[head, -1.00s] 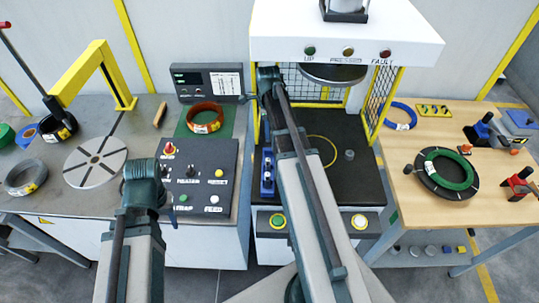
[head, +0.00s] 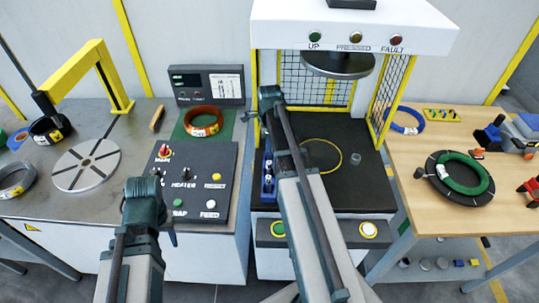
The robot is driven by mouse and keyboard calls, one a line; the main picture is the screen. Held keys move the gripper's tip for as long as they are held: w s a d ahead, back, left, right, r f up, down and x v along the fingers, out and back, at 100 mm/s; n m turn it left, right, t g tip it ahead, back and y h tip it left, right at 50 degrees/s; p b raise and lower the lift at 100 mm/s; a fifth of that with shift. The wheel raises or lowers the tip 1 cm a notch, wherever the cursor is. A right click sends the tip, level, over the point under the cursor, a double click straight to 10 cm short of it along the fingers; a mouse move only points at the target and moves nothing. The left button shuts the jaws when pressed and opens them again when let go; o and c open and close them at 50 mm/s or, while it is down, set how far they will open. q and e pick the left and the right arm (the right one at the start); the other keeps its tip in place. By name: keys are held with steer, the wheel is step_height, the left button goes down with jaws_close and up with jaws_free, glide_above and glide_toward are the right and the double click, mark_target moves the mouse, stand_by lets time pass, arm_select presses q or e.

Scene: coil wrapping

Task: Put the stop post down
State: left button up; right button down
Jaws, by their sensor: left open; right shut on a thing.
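My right gripper (head: 269,98) is over the back left of the black press bed (head: 335,190), near the left yellow guard post. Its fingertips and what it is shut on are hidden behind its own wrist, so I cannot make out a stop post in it. A short grey cylinder (head: 356,158) stands on the bed, right of the yellow ring mark (head: 321,156); I cannot tell whether it is a stop post. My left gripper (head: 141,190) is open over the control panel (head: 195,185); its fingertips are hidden.
A blue rack (head: 268,178) stands at the bed's left edge beside my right arm. The press plate (head: 338,65) hangs above. An orange coil (head: 203,122) lies on the left bench. A green coil (head: 464,172) lies on the wooden table (head: 415,205).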

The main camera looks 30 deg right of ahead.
arm_select(q)
steer(key=shift+f+b, duration=0.3)
steer(key=shift+f, duration=0.5)
arm_select(e)
steer(key=shift+f, duration=0.8)
steer(key=shift+f, duration=0.15)
arm_select(q)
steer(key=shift+f, duration=0.15)
arm_select(e)
steer(key=c, duration=0.7)
jaws_free()
steer(key=shift+c, duration=0.2)
step_height(320, 180, up, 12)
steer(key=p, duration=1.2)
steer(key=shift+r, duration=0.25)
arm_select(q)
step_height(320, 180, up, 12)
steer(key=shift+r, duration=0.2)
